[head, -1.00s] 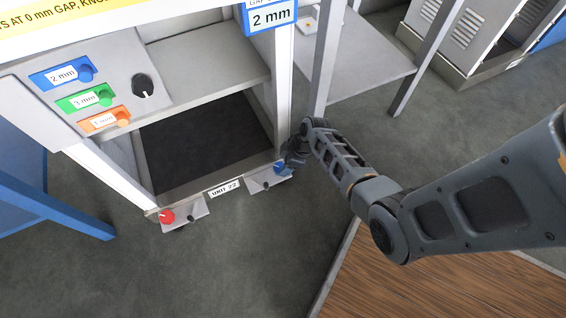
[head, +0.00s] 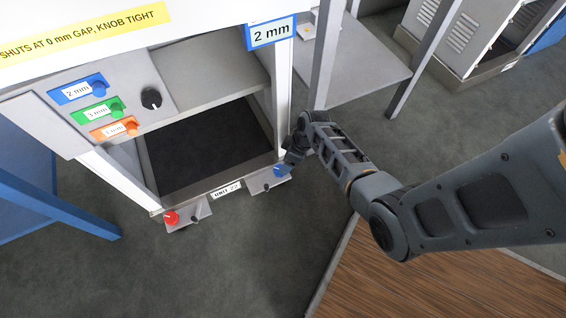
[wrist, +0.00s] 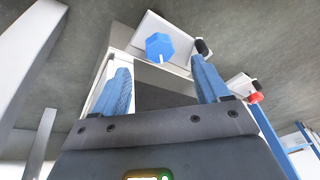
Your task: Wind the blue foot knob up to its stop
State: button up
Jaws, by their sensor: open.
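The blue foot knob (head: 280,170) sits on a small grey bracket at the lower right front corner of the unit. In the wrist view the blue knob (wrist: 160,47) is faceted, with a white mark at its lower edge. My gripper (wrist: 165,85) is open, its two blue fingers spread apart. The knob shows beyond the fingertips, between them and apart from them. In the head view my gripper (head: 292,160) is close beside the blue knob, partly hidden by my wrist. A red foot knob (head: 171,218) is at the lower left corner; it also shows in the wrist view (wrist: 256,97).
A black lever tip (wrist: 202,47) stands near the right finger. Blue, green and orange tagged knobs and a black dial (head: 151,98) are on the upper panel. A sign (head: 272,34) reads 2 mm. A grey table leg (head: 326,60) stands right of the unit.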

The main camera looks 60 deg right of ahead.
jog(key=m, duration=0.1)
jog(key=w+m+g+p, duration=0.1)
jog(key=m, duration=0.1)
jog(key=m+p, duration=0.1)
jog(key=shift+w+a+r+m+g+h, duration=0.3)
jog(key=shift+w+a+r+m+h, duration=0.05)
jog(key=shift+w+m+h, duration=0.05)
jog(key=m, duration=0.1)
jog(key=m+g+p, duration=0.1)
jog(key=w+m, duration=0.1)
jog(key=m, duration=0.1)
jog(key=shift+a+r+h, duration=0.25)
jog(key=shift+h, duration=0.15)
notch_tip(320, 180, down, 8)
jog(key=b, duration=0.4)
jog(key=shift+w+r+b, duration=0.1)
jog(key=shift+b, duration=0.25)
